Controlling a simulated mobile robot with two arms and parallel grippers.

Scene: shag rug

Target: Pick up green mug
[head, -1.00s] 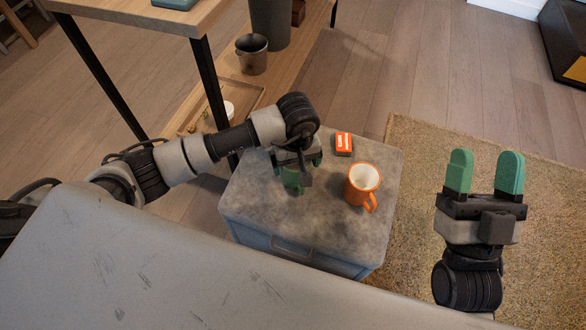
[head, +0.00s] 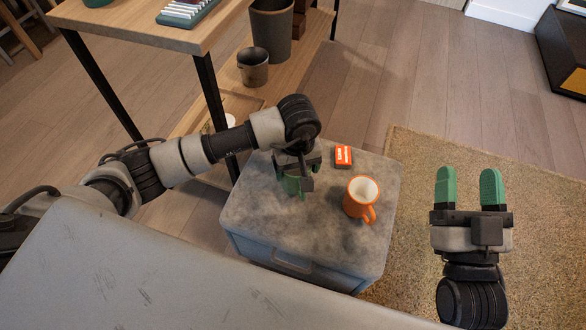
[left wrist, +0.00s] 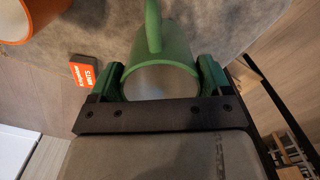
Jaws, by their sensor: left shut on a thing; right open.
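The green mug (left wrist: 165,50) shows in the left wrist view between the two fingers of my left gripper (left wrist: 162,80), with its handle pointing to the top of the picture. My left gripper is shut on it. In the head view my left gripper (head: 293,184) hangs over the grey cabinet top (head: 265,212), and the mug is mostly hidden beneath it. I cannot tell whether the mug still touches the top. My right gripper (head: 468,190) is open and empty above the rug, to the right of the cabinet.
An orange mug (head: 359,205) stands on the cabinet, right of my left gripper. A small orange-and-dark box (head: 343,158) lies behind it. A wooden shelf table (head: 150,40) with a dark pot (head: 252,68) stands behind left. The shag rug (head: 430,265) is clear.

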